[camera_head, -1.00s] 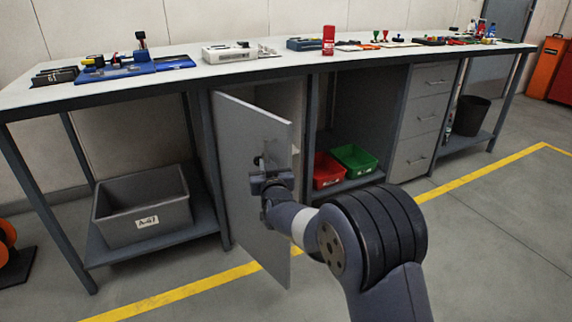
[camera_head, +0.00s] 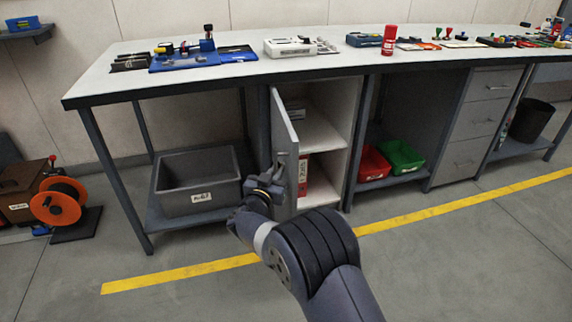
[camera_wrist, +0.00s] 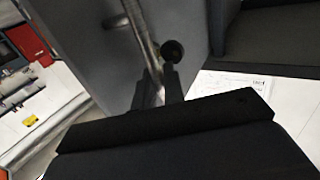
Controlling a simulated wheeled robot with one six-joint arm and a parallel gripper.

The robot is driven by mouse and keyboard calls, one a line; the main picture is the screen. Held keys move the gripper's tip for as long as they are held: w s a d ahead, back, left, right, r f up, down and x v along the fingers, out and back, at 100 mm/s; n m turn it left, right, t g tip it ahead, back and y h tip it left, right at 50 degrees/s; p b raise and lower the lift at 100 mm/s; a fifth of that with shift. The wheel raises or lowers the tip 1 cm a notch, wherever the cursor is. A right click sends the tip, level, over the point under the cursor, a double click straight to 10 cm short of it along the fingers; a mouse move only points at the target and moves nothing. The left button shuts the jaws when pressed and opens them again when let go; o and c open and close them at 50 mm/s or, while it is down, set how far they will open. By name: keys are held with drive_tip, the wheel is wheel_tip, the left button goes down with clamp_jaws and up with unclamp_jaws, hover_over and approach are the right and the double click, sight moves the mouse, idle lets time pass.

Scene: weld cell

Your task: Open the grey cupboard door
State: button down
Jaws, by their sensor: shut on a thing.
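The grey cupboard door (camera_head: 287,150) stands wide open under the workbench, seen nearly edge-on in the head view. It is hinged at the left side of the cupboard. The cupboard's inside shows a pale shelf (camera_head: 318,135) and a red and white item low down. My gripper (camera_head: 267,186) is at the door's outer face, shut on the door handle (camera_head: 281,162). In the wrist view the metal bar handle (camera_wrist: 142,38) runs down between the fingers, with the grey door panel (camera_wrist: 85,35) behind it. The fingertips are partly hidden in the head view.
A grey bin (camera_head: 198,186) stands on the low shelf left of the door. Red (camera_head: 373,163) and green (camera_head: 400,157) bins sit right of the cupboard. An orange cable reel (camera_head: 58,203) stands on the floor at left. The floor in front is clear.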

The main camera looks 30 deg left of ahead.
drive_tip(key=shift+s+a+r+p, duration=0.2)
drive_tip(key=shift+a+r+p, duration=0.1)
drive_tip(key=shift+a, duration=0.1)
drive_tip(key=c, duration=1.9)
unclamp_jaws()
drive_tip(key=shift+o, duration=1.4)
drive_tip(key=shift+f, duration=0.2)
drive_tip(key=s+d+p, duration=0.1)
drive_tip(key=s+p, duration=0.1)
drive_tip(key=s, duration=0.8)
drive_tip(key=shift+s+d, duration=0.3)
drive_tip(key=shift+d, duration=0.05)
drive_tip(key=w+a+b, duration=0.1)
drive_tip(key=w+b, duration=0.1)
drive_tip(key=w, duration=0.8)
drive_tip(key=shift+w+a, duration=0.25)
drive_tip(key=shift+w, duration=0.1)
